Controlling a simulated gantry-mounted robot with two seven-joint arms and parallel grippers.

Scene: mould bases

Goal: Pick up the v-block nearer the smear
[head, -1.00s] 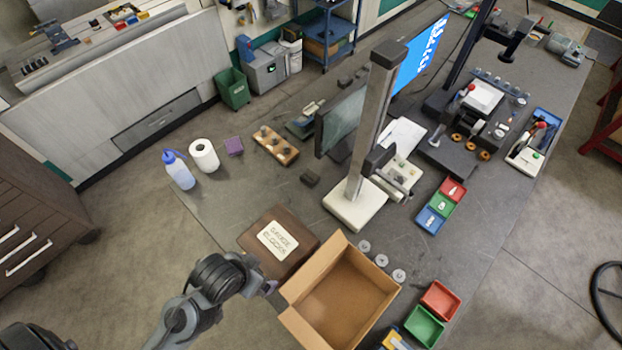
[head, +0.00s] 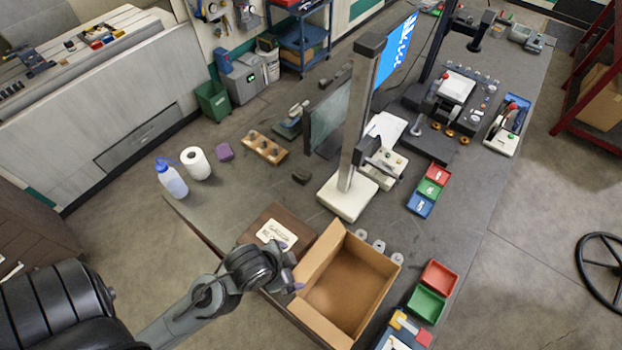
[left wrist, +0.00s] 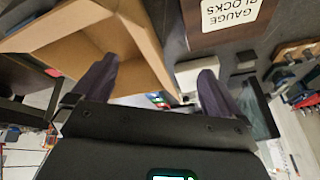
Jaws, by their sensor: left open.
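A small dark block (head: 301,176) lies on the grey bench, left of the white-based stand. Two more small dark shapes (head: 325,82) lie farther back; I cannot tell for sure which of these are v-blocks. I cannot make out a clear smear. My left gripper (head: 293,279) is at the near bench edge, between the gauge block case and the open cardboard box. In the left wrist view its two dark fingers (left wrist: 155,85) are spread apart with nothing held between them. My right gripper is not in view.
The open cardboard box (head: 301,268) and the brown gauge block case (head: 252,226) flank my left gripper. A wooden holder (head: 264,147), paper roll (head: 196,163) and spray bottle (head: 171,180) stand at left.

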